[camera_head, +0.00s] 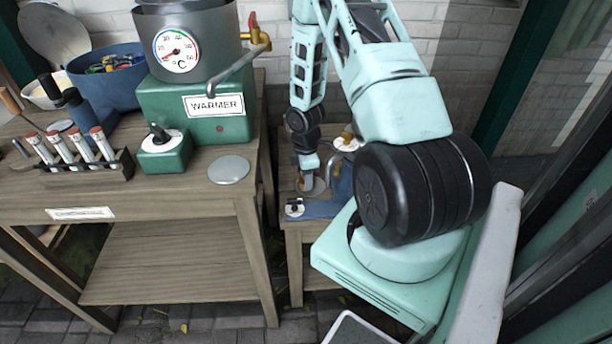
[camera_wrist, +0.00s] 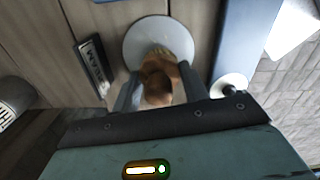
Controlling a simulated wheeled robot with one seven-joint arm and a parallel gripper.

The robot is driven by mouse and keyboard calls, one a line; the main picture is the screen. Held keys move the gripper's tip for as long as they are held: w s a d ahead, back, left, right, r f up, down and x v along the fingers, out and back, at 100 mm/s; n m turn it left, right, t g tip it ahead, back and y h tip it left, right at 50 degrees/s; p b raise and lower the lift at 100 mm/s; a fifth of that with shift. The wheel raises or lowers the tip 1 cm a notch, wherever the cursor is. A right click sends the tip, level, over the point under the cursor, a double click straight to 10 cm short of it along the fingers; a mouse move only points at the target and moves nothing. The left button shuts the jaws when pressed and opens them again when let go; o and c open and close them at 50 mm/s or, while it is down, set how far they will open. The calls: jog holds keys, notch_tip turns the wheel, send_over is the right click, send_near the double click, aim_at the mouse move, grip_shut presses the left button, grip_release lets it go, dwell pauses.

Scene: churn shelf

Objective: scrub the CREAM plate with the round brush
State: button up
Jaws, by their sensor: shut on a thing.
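A pale round plate (camera_wrist: 150,28) lies on the wooden side table in the wrist view, beside a dark label block (camera_wrist: 96,64) whose partly readable lettering ends in "EAM". My gripper (camera_wrist: 158,88) is shut on a brown wooden round brush (camera_wrist: 157,78). The brush is over the plate's near part; its lower end is hidden, so I cannot tell whether it touches. In the head view my gripper (camera_head: 308,176) points down at the plate (camera_head: 318,188), on the small table beside the bench.
A blue strip (camera_wrist: 245,40) with a white round piece (camera_wrist: 232,84) lies right of the plate. In the head view, the bench at left holds a green warmer (camera_head: 215,107) with a pot, a tube rack (camera_head: 85,170) and a grey disc (camera_head: 229,169). A brick wall stands behind.

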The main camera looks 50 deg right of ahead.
jog(key=shift+w+a+r, duration=0.15)
jog(key=shift+w+a, duration=0.35)
jog(key=shift+w, duration=0.15)
jog(key=shift+r, duration=0.1)
notch_tip(320, 180, up, 6)
jog(key=p, duration=0.5)
jog(key=shift+w+a+p, duration=0.1)
jog(key=shift+p, duration=0.2)
notch_tip(320, 180, up, 3)
jog(key=p, duration=0.3)
jog(key=shift+f, duration=0.2)
jog(key=shift+f+b, duration=2.6)
jog(key=shift+f, duration=1.1)
jog(key=shift+f+b, duration=0.65)
jog(key=shift+f, duration=0.35)
